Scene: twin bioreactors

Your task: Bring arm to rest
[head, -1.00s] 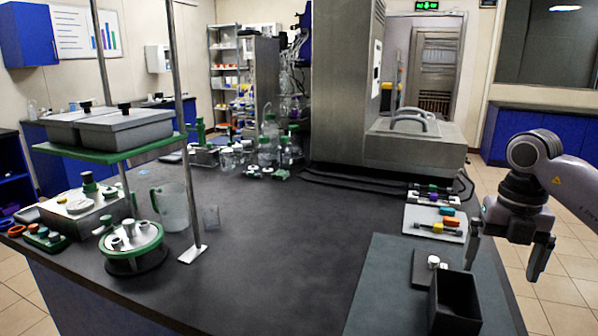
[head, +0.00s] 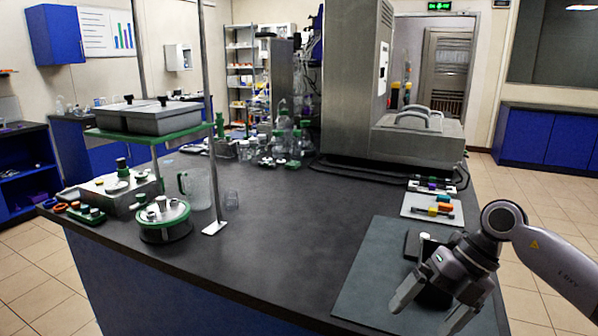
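My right gripper (head: 424,316) is at the lower right in the head view, in front of the dark mat (head: 365,265) on the bench. Its two fingers are spread, with nothing visible between them, and point down and to the left. The grey-white arm comes in from the right edge. The gripper hides most of a black open box (head: 432,296) on the mat. My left gripper and arm are not in view.
A white tray (head: 408,208) with coloured pieces lies behind the mat. A bioreactor stand (head: 215,227) and a green-rimmed round vessel head (head: 163,221) stand at the left. A large grey machine (head: 345,90) stands at the back. The bench's middle (head: 285,230) is clear.

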